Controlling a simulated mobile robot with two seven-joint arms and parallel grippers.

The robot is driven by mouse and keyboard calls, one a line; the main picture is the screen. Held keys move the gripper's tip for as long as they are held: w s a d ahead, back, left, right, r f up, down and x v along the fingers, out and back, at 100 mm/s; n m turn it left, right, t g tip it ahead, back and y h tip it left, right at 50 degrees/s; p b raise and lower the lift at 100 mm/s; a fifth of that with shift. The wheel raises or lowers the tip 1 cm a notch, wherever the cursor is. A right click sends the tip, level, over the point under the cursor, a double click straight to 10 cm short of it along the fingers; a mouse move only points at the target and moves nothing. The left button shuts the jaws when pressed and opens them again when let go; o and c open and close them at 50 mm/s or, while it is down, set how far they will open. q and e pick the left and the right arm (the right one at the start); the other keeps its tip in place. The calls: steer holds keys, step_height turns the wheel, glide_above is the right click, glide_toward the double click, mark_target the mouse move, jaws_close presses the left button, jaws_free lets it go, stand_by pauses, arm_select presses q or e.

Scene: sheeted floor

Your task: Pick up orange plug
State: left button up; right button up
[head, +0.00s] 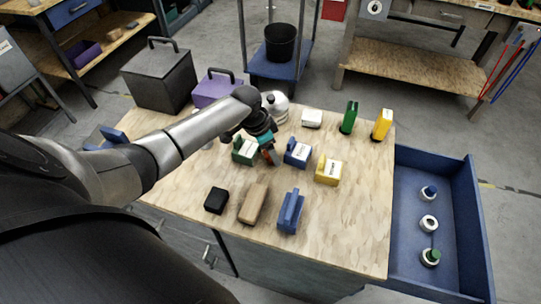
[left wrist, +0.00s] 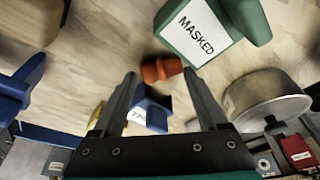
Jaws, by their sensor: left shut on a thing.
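The orange plug (left wrist: 162,69) is a small ribbed orange piece in the left wrist view, between the fingertips of my left gripper (left wrist: 160,76). The fingers are shut on it. In the head view my left gripper (head: 270,154) is low over the middle of the workbench, between the green labelled block (head: 243,152) and the blue labelled block (head: 297,153). The plug is mostly hidden there. I cannot tell whether it touches the bench top. My right gripper is not in view.
A blue drawer (head: 477,215) is at right. The bench's front right is clear.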

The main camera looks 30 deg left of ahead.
arm_select(q)
steer(key=shift+w+a+f, duration=0.2)
steer(key=shift+a, duration=0.05)
steer(key=shift+c, duration=1.4)
steer(key=shift+s+r, duration=0.2)
steer(key=shift+c, duration=0.8)
steer(key=shift+w, duration=0.2)
steer(key=c, duration=0.3)
steer(key=shift+c, duration=0.8)
steer(key=shift+r, duration=0.1)
steer(key=shift+c, duration=0.2)
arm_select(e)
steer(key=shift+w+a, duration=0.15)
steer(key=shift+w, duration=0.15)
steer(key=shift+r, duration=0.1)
